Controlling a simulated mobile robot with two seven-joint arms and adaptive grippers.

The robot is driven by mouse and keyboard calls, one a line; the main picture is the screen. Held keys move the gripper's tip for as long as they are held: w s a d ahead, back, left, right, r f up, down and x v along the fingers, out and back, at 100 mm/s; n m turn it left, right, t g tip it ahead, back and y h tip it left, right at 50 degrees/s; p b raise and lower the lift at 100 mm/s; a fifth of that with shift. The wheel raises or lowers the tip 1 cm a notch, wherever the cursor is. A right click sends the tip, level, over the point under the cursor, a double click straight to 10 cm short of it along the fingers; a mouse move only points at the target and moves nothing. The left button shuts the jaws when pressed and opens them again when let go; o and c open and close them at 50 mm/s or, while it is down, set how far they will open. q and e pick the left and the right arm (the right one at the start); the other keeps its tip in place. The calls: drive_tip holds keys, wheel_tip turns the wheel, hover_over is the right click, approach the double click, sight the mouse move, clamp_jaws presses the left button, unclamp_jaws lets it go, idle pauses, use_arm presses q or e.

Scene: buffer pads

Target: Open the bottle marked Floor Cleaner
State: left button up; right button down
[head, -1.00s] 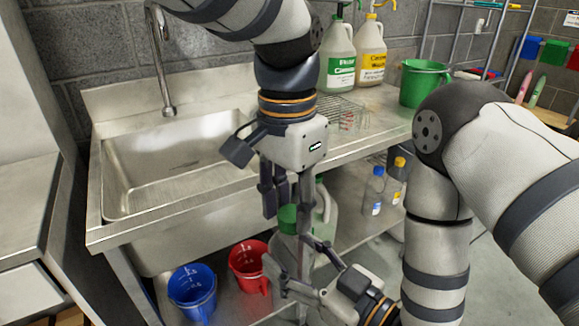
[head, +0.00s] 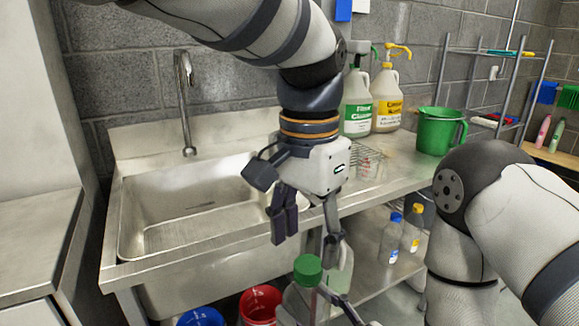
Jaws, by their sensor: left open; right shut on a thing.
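A clear jug with a green cap (head: 307,270) stands low in front of the sink counter in the head view. Its label is not visible and most of its body is cut off by the lower edge. My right gripper (head: 318,305) is shut on this jug, its fingers around the upper part below the cap. My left gripper (head: 306,238) is open and empty, pointing down just above the cap and apart from it. A white bottle with a green label, which seems to read Floor Cleaner (head: 357,112), stands on the counter with a green pump top.
A yellow-labelled pump bottle (head: 388,100) and a green bucket (head: 435,131) stand on the counter. The sink (head: 190,215) is at left. Small bottles (head: 391,238) stand on the lower shelf. Blue (head: 200,318) and red (head: 260,303) buckets are below.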

sight(308, 263)
use_arm(q)
drive_tip(key=shift+r, duration=0.55)
drive_tip(key=shift+c, duration=0.4)
drive_tip(key=shift+s+d+m, duration=0.1)
drive_tip(key=shift+s+m, duration=0.1)
drive_tip(key=shift+m, duration=0.1)
drive_tip(key=m, duration=0.3)
drive_tip(key=shift+s+d, duration=0.2)
drive_tip(key=shift+s, duration=0.1)
drive_tip(key=m, duration=0.3)
drive_tip(key=shift+s+d+r+m+g, duration=0.15)
drive_tip(key=shift+s+r+m+g, duration=0.05)
drive_tip(key=shift+s+m+g, duration=0.1)
drive_tip(key=m, duration=0.3)
drive_tip(key=shift+w+r+m, duration=0.1)
drive_tip(key=shift+r+m, duration=0.2)
drive_tip(key=m, duration=0.2)
drive_tip(key=w+r+m, duration=0.1)
drive_tip(key=m, duration=0.3)
drive_tip(key=shift+w+a+r, duration=0.15)
drive_tip(key=shift+a+r, duration=0.1)
drive_tip(key=shift+r, duration=0.1)
wheel_tip(308, 263, down, 8)
drive_tip(key=shift+r, duration=0.15)
